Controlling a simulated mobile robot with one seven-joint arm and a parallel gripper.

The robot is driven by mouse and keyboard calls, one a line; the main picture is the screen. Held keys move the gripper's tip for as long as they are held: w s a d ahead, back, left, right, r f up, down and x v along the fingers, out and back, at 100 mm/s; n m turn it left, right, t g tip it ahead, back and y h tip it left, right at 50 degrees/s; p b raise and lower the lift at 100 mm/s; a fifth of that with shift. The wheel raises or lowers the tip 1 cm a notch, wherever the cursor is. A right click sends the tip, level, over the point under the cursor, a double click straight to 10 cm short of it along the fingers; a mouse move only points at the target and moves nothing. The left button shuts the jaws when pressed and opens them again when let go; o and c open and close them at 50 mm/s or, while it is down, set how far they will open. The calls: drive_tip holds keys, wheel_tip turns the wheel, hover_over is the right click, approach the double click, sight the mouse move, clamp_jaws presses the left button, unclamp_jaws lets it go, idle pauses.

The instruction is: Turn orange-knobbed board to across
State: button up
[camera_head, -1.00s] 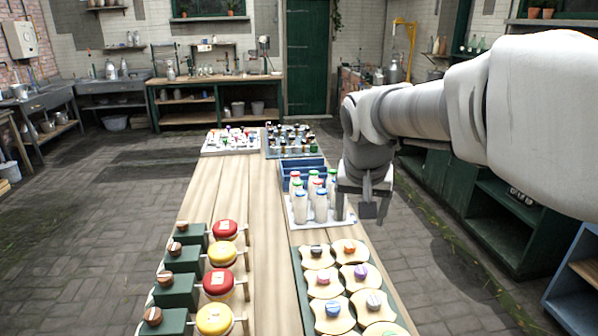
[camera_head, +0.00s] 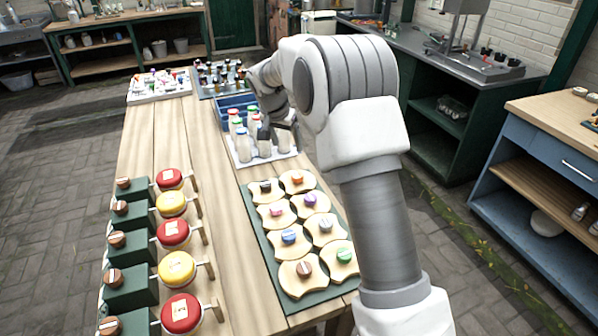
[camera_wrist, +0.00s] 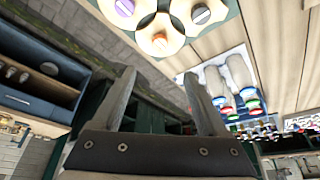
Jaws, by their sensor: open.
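The orange-knobbed board (camera_head: 288,189) is a pale wooden board at the far right of a two-column set on a green base. Its orange knob (camera_head: 297,179) carries a pale bar. This board also shows in the wrist view (camera_wrist: 148,26), at the top middle, next to a purple-knobbed board and a dark-knobbed one. My gripper (camera_wrist: 160,78) is open and empty in the wrist view, its two fingers apart. In the head view my gripper (camera_head: 277,132) is beside the bottle rack, beyond the orange knob and apart from it. My arm partly hides it there.
White bottles (camera_head: 243,140) with coloured caps stand in a white rack (camera_head: 283,152) beside my gripper. A blue crate (camera_head: 226,110) is behind them. Green blocks (camera_head: 131,243) with red and yellow discs line the left side. Bare wood runs down the table's middle.

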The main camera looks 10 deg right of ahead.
sight(297, 175)
drive_tip(key=p+x, duration=0.1)
drive_tip(key=x, duration=1.6)
drive_tip(key=shift+w+d+f, duration=0.1)
drive_tip(key=shift+w+f, duration=0.05)
clamp_jaws()
